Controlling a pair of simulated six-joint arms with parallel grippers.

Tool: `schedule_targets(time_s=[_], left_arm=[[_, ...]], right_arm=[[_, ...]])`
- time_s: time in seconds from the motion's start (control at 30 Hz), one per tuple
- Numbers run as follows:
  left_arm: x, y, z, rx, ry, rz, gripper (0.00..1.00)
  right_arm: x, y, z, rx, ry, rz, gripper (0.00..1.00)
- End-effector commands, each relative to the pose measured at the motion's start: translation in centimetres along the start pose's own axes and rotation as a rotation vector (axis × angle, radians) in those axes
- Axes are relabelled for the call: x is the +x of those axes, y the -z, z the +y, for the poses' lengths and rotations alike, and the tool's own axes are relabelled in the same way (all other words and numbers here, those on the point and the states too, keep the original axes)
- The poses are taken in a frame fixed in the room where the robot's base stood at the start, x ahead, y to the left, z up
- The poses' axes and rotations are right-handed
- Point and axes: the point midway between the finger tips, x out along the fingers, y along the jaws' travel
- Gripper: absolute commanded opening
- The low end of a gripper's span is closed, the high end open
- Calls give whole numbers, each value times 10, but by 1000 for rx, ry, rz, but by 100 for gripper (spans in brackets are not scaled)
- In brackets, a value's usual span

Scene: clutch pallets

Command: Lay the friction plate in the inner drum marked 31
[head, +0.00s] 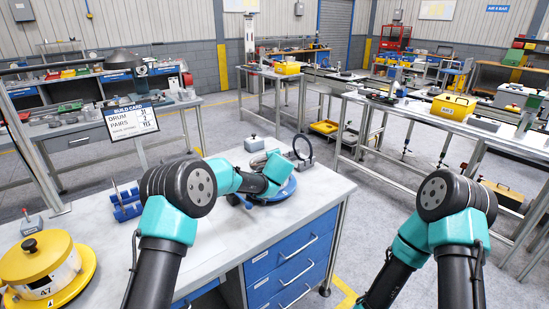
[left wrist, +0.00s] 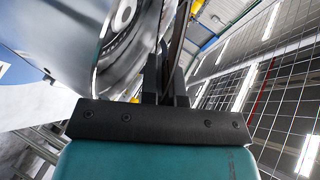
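My left gripper (left wrist: 166,80) is shut on a thin dark plate (left wrist: 179,40), seen edge-on in the left wrist view. In the head view this friction plate is a dark ring (head: 312,148), held upright above the table's right side. Below it is a round blue pallet (head: 283,192), partly covered by my left arm. A grey metal drum (head: 258,160) shows partly behind my forearm; a metal drum with a white marking (left wrist: 122,18) fills the upper left of the wrist view. I cannot read 31 on it. My right gripper is out of view.
A yellow pallet with a drum marked 47 (head: 45,272) stands at the front left. A blue rack (head: 126,203), a small grey box (head: 254,144) and a build card (head: 131,121) are also here. The table's middle is mostly clear.

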Motion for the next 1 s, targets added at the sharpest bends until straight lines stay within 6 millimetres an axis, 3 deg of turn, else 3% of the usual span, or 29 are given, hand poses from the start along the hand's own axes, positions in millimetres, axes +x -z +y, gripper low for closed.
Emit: schedule_targets(time_s=[0.47,0.8,1.0], left_arm=[[2,-1,6,1,1,1,0],[2,-1,6,1,1,1,33],[2,-1,6,1,0,0,33]], right_arm=[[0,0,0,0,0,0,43],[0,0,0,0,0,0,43],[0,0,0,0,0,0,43]])
